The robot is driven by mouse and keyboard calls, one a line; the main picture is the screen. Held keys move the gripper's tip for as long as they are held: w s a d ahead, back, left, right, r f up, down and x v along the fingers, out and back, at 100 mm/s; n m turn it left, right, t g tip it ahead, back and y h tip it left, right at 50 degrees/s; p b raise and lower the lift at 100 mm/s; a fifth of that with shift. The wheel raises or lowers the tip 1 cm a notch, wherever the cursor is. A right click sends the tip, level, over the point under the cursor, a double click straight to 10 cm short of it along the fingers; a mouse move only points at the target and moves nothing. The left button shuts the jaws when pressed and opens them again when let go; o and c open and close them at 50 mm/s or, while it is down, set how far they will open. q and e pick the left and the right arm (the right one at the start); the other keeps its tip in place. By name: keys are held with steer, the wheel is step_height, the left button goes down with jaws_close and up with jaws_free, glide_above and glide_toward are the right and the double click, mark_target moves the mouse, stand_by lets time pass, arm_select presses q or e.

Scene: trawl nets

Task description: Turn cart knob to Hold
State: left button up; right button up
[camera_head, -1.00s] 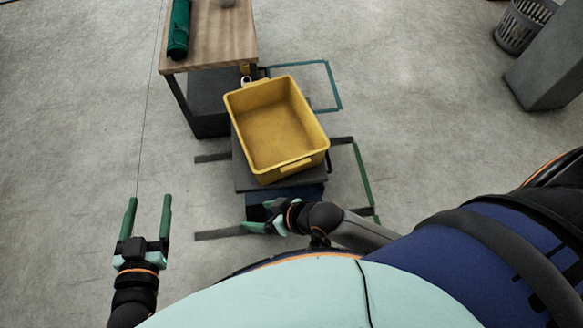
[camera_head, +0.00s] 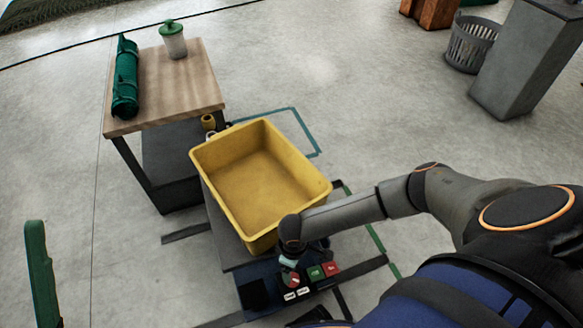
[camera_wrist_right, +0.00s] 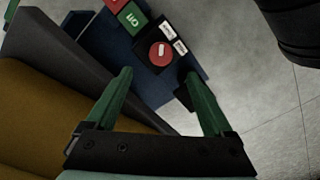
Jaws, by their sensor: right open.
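The cart's dark blue control panel (camera_head: 262,292) sits at its near end. The red round knob (camera_wrist_right: 160,53) has a white pointer mark and sits on a dark plate. Two white labels (camera_wrist_right: 173,38) lie beside it, too small to read. The knob also shows in the head view (camera_head: 291,280), partly covered by my right wrist. My right gripper (camera_wrist_right: 158,76) is open and empty. Its green fingertips appear on either side of and below the knob in the wrist view, not visibly touching it. One green finger of my left gripper (camera_head: 38,250) shows at the left edge; the other is out of view.
A yellow bin (camera_head: 265,147) rests on the cart behind the panel. Green (camera_head: 316,272) and red (camera_head: 331,268) blocks sit beside the knob. A wooden table (camera_head: 185,85) holds a green roll (camera_head: 125,78) and a lidded jar (camera_head: 174,44). Floor at left is clear.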

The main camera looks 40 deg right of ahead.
mark_target(293, 279)
step_height(293, 279, down, 10)
steer(key=b, duration=0.5)
